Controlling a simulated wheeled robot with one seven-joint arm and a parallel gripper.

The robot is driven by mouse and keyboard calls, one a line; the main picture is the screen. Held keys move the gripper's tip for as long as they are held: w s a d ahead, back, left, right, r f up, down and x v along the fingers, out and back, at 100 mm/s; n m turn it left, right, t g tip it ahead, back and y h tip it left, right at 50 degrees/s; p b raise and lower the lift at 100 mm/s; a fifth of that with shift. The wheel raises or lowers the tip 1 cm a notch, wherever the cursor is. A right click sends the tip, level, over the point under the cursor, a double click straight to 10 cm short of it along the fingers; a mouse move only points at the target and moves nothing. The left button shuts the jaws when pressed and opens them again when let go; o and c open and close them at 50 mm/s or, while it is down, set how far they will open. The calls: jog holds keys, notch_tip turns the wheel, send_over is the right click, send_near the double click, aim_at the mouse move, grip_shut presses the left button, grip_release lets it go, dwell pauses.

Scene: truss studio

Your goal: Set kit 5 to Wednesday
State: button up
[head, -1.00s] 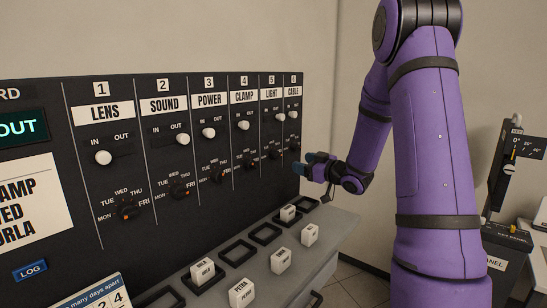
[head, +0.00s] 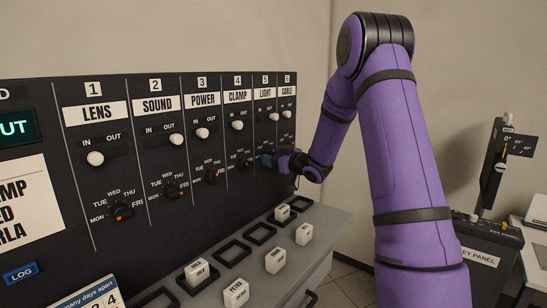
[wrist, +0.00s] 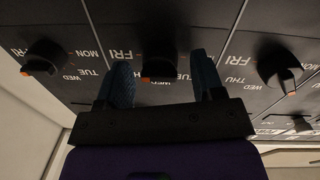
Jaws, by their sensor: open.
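The kit 5 column, labelled LIGHT (head: 265,94), is near the right end of the black panel in the head view. My gripper (head: 268,159) is at the lower part of this column and hides its day dial there. In the wrist view, my gripper (wrist: 160,70) is open, with one blue finger on each side of a black dial (wrist: 158,60). The dial sits between the fingertips; I cannot tell whether they touch it. Its orange mark is at the lower left of the knob, and FRI shows to its left. The fingers hide part of its lettering.
Neighbouring dials (wrist: 42,57) and (wrist: 280,65) flank the fingers in the wrist view. White IN/OUT knobs, such as the LENS one (head: 95,158), run above the dials. Below, a grey shelf (head: 318,225) holds black frames and several white blocks.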

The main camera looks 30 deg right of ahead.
jog(key=c, duration=0.9)
jog(key=shift+n, duration=0.4)
jog(key=shift+f+n+y, duration=0.15)
jog(key=shift+n+y, duration=0.15)
jog(key=shift+n, duration=4.05)
jog(key=shift+f+n+y, duration=0.1)
jog(key=shift+n+y, duration=0.2)
jog(key=shift+n, duration=4.05)
